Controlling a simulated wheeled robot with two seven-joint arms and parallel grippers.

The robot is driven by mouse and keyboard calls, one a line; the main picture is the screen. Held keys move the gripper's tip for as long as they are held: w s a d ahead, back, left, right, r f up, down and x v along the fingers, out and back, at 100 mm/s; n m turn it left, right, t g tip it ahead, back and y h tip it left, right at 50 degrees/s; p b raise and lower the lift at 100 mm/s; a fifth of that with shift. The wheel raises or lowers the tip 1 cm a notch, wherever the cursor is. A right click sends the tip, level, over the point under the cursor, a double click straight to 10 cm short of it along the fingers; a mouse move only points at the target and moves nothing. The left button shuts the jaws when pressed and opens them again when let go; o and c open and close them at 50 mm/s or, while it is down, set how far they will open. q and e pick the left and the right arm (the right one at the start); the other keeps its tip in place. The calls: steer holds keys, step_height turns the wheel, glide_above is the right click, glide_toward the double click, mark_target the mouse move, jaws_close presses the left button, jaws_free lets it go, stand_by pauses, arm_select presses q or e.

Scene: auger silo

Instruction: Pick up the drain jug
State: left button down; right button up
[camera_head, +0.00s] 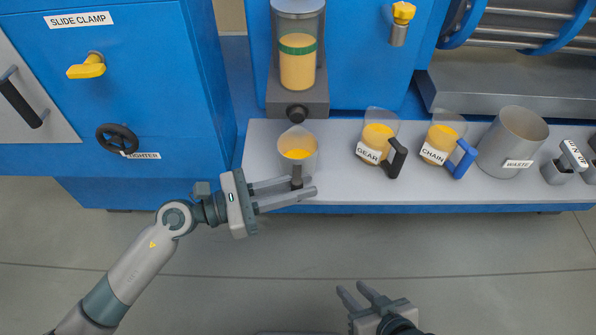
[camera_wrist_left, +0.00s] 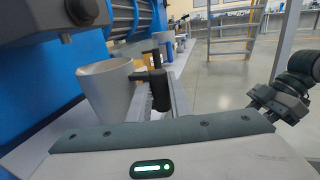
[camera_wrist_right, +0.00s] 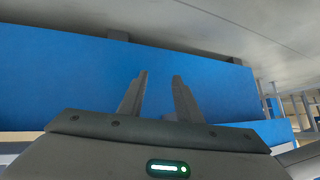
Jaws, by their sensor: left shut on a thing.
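The drain jug (camera_head: 298,146) is a clear cup with yellow liquid in it, on the pale shelf below the spout of the sight glass. My left gripper (camera_head: 297,188) is shut on the jug's dark handle, on the jug's front side. In the left wrist view the jug (camera_wrist_left: 106,88) is a grey, translucent cup, with its black handle (camera_wrist_left: 159,90) at the fingers. The jug appears upright and at shelf level; whether its base touches the shelf cannot be told. My right gripper (camera_head: 357,289) is open and empty over the floor, well in front of the shelf.
Jugs labelled GEAR (camera_head: 377,142) and CHAIN (camera_head: 441,145) stand to the right on the shelf (camera_head: 340,186). The WASTE bin (camera_head: 513,140) stands farther right. The sight glass (camera_head: 298,60) and its drain block (camera_head: 297,98) are close behind the jug. The floor in front is clear.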

arm_select(q)
steer(key=s, duration=1.1)
steer(key=shift+s+p, duration=0.35)
steer(key=shift+p, duration=0.1)
steer(key=shift+s, duration=0.1)
stand_by(0.6)
